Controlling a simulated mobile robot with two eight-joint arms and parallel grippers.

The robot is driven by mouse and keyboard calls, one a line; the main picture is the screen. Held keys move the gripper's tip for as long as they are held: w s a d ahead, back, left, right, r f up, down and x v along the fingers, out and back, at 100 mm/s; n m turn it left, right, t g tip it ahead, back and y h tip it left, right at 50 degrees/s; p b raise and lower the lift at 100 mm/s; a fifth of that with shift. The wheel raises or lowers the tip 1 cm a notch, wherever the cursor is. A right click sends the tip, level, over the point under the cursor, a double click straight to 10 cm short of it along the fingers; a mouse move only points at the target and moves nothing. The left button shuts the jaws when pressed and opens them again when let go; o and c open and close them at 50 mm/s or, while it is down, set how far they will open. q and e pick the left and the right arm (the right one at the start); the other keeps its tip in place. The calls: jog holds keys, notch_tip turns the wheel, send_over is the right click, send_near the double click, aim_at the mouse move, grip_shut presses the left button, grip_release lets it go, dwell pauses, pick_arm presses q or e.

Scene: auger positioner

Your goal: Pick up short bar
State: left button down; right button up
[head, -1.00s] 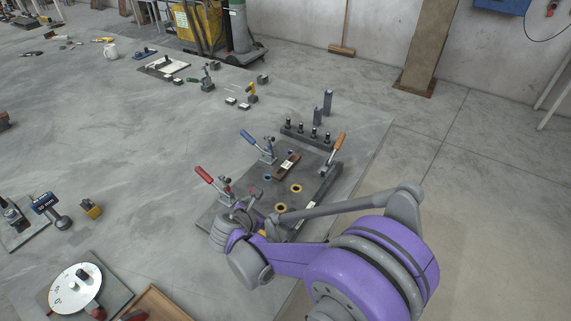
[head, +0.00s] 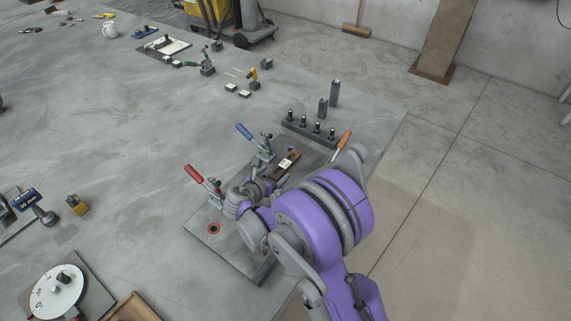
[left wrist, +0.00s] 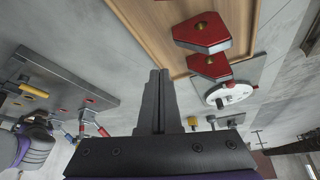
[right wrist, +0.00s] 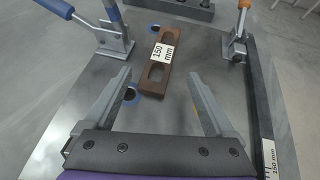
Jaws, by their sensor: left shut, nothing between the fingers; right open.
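A brown slotted bar (head: 286,164) with a white label lies on the dark fixture plate (head: 236,253). In the right wrist view the bar (right wrist: 157,62) reads "150 mm" and lies at a slant just beyond my fingertips. My right gripper (right wrist: 158,80) is open and empty, its fingers spread to either side of the bar's near end; I cannot tell its height above the plate. In the head view my right arm covers part of the plate. My left gripper (left wrist: 158,75) is shut and empty, away from the plate; it is not in the head view.
Toggle clamps with red (head: 194,174), blue (head: 244,131) and orange (head: 345,138) handles stand around the plate. Behind it are a rack of several pins (head: 306,129) and two upright grey blocks (head: 334,92).

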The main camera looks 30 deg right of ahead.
aim_at(285, 164)
jog(key=x, duration=0.4)
jog(key=r+p+x, duration=0.1)
jog(key=x, duration=0.1)
jog(key=shift+w+d+f, duration=0.1)
jog(key=shift+d+f, duration=0.05)
jog(key=shift+d, duration=0.25)
grip_shut()
